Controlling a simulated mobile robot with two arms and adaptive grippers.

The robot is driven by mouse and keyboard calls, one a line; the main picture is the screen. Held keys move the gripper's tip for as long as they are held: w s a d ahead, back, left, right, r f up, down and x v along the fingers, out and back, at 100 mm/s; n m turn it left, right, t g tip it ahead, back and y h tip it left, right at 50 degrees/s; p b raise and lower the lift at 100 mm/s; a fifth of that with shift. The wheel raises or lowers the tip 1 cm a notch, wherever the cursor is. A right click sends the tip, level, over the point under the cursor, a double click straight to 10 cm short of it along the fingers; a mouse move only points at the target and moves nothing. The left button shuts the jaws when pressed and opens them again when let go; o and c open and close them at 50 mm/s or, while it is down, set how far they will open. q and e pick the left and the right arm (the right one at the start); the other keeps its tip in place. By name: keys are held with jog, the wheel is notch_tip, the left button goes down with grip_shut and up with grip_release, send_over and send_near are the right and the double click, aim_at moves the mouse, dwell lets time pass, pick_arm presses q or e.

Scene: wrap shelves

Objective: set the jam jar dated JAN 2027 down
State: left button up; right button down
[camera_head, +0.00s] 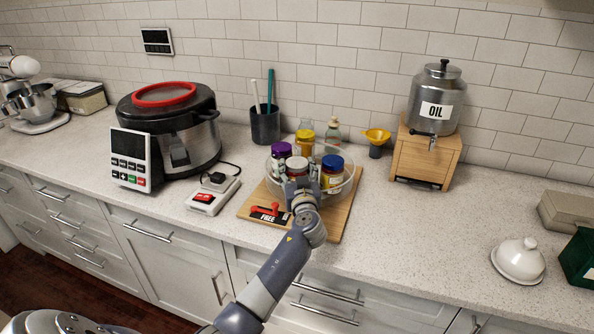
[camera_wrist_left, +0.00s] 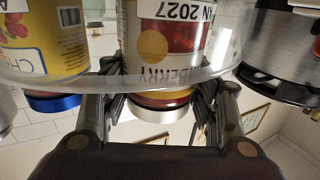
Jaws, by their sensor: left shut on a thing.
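The jam jar dated JAN 2027 has a silver-white lid (camera_head: 297,164). In the left wrist view its label (camera_wrist_left: 170,40) shows "2027" and part of "BERRY". My left gripper (camera_head: 298,187) reaches in from the front and is shut on this jar, one finger at each side. The jar is within the rim of a clear round bin (camera_head: 350,184), among other jars. Whether its base touches the bin floor is hidden. My right gripper is not in view.
Around it stand a blue-lidded jar (camera_head: 332,172), a purple-lidded jar (camera_head: 281,152) and a yellow-topped jar (camera_head: 305,143). The bin is on a wooden board (camera_head: 338,222) with a red lever and a "FREE" sign (camera_head: 268,217).

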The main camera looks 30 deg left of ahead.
pick_arm(q)
jog(key=shift+r, duration=0.15)
jog(key=shift+f+b, duration=0.2)
jog(key=shift+b, duration=0.1)
jog(key=o, duration=1.5)
